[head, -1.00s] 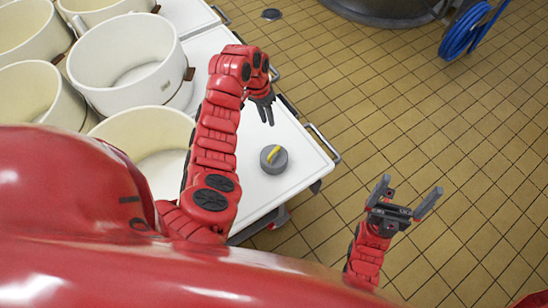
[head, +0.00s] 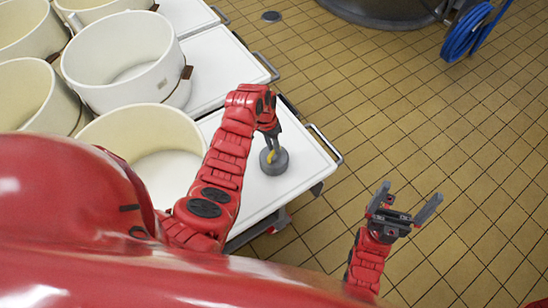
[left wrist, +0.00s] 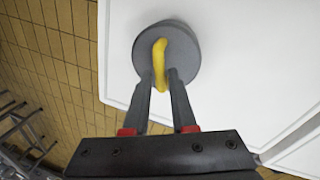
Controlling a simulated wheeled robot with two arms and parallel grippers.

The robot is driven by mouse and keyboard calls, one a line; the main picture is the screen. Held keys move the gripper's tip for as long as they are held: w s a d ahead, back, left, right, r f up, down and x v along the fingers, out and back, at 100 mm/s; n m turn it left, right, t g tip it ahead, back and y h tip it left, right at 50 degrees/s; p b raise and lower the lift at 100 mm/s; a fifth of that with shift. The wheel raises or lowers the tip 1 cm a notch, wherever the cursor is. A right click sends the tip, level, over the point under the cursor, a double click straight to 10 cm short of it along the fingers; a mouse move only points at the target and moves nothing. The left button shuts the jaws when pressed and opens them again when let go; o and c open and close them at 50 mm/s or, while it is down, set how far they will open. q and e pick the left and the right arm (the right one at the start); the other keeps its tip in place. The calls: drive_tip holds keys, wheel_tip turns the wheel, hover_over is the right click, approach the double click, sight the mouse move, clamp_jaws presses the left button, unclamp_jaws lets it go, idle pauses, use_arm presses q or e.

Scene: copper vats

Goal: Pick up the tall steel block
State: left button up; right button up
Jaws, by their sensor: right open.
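A grey round block (head: 280,165) with a yellow handle (head: 271,155) on top stands on a white table. Nothing else here looks like a tall steel block. In the left wrist view, the block (left wrist: 185,48) lies just past my fingers, its yellow handle (left wrist: 159,62) between the fingertips. My left gripper (head: 272,146) points down at the handle from above. In the left wrist view, its fingers (left wrist: 160,76) lie close on both sides of the handle; whether they press on it is unclear. My right gripper (head: 405,200) is open and empty over the tiled floor.
The white table (head: 305,165) has a metal rail (head: 326,143) on its right side. Several large cream vats (head: 125,55) stand to the left, one close beside my left arm. Tiled floor (head: 400,110) is open on the right. A blue hose (head: 465,32) hangs at the top right.

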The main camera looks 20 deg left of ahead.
use_arm(q)
drive_tip(key=shift+s+d+f, duration=0.1)
drive_tip(key=shift+d+f, duration=0.05)
drive_tip(key=shift+f, duration=0.55)
drive_tip(key=shift+s+d+f, duration=0.1)
drive_tip(key=shift+f, duration=0.6)
clamp_jaws()
